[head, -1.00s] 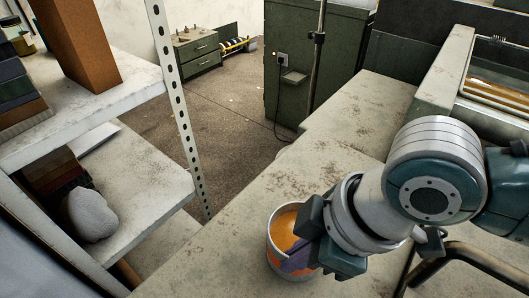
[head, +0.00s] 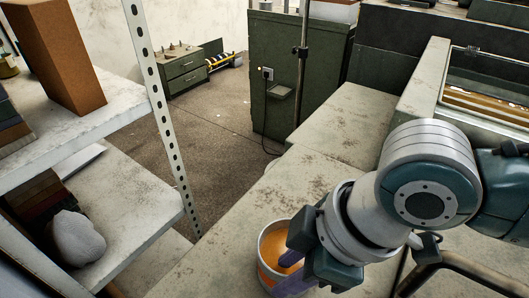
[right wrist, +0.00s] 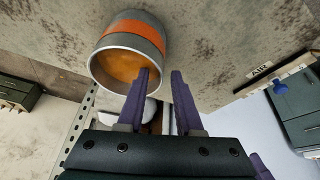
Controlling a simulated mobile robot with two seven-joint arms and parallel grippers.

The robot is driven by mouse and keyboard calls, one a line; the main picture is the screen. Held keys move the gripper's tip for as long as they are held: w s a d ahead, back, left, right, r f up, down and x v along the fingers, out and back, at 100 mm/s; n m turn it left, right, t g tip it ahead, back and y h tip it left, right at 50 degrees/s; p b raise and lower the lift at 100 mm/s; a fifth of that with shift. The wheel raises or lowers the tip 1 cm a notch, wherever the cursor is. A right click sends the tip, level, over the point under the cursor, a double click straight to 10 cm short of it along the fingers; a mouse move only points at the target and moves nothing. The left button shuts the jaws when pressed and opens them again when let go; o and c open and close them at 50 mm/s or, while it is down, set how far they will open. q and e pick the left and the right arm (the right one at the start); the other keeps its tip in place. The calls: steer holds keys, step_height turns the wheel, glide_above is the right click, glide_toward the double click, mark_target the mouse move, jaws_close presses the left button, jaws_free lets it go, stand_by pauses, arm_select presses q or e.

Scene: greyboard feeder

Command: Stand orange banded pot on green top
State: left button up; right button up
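The orange banded pot (head: 266,275) is an open, light-coloured pot with an orange inside, at the bottom middle of the head view. In the right wrist view the pot (right wrist: 128,30) shows its orange band and grey rim. My right gripper (right wrist: 161,72) has its purple fingers apart, one over the pot's mouth and one outside the rim. I see no firm contact with the wall. In the head view my right gripper (head: 291,270) is at the pot's right side. My left gripper is out of view.
The worn pale bench (head: 235,235) lies under and behind the pot. A metal shelf rack (head: 155,90) with a brown block (head: 62,60) and a grey lump (head: 77,238) stands at left. Open floor (head: 205,125) lies between rack and bench. A thin pole (head: 302,50) stands by the tall cabinet.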

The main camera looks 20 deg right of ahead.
steer(key=s+r+m+t+p, duration=0.1)
steer(key=s+r+m+p, duration=0.3)
steer(key=r, duration=0.6)
steer(key=s+d+f+m+h+b, duration=0.1)
steer(key=s+d+m+h+b, duration=0.1)
steer(key=s+d+m, duration=0.4)
steer(key=s+d+h, duration=0.1)
steer(key=d, duration=0.2)
steer(key=shift+f, duration=0.15)
steer(key=shift+s, duration=0.1)
step_height(320, 180, up, 38)
steer(key=p, duration=3.7)
steer(key=shift+f+p, duration=0.15)
steer(key=shift+p, duration=0.15)
